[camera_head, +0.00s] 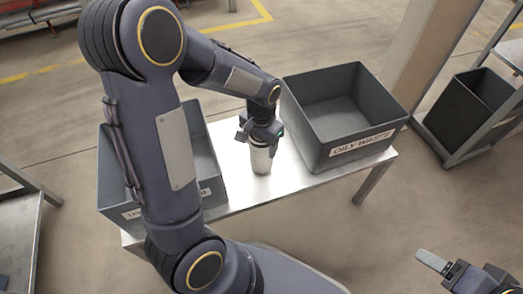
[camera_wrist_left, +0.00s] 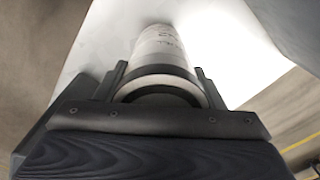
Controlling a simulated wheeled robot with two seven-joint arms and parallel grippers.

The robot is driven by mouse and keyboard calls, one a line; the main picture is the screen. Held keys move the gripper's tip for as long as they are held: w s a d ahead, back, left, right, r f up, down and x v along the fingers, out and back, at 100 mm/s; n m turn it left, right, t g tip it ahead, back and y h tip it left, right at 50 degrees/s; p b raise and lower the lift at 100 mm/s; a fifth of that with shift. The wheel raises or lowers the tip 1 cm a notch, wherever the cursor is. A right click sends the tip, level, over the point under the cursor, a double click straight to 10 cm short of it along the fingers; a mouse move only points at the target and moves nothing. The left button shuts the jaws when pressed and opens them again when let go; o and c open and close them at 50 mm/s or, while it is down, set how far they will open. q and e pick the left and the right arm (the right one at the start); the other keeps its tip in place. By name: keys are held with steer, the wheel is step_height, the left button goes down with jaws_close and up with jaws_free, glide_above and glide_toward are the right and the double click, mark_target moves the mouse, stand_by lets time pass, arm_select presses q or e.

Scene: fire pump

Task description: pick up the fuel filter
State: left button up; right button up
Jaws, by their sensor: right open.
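The fuel filter, a pale cylinder (camera_head: 261,160), appears upright on the white table between two bins. In the left wrist view its printed pale body (camera_wrist_left: 160,50) and dark end ring show between my fingers. My left gripper (camera_head: 259,137) is over the filter's top from above, and its fingers (camera_wrist_left: 162,78) flank the cylinder closely. I cannot tell whether they press on it. The filter's upper end is partly hidden by the gripper in the head view. My right gripper (camera_head: 440,266) is open and empty at the lower right, away from the table.
A grey bin labelled OILY WASTE (camera_head: 397,122) stands right of the filter. Another grey bin (camera_head: 200,130) stands left, partly hidden by my left arm. A dark bin (camera_head: 455,110) sits on a rack at right.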

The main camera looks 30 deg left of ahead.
arm_select(q)
steer(key=c, duration=0.6)
steer(key=shift+r, duration=0.15)
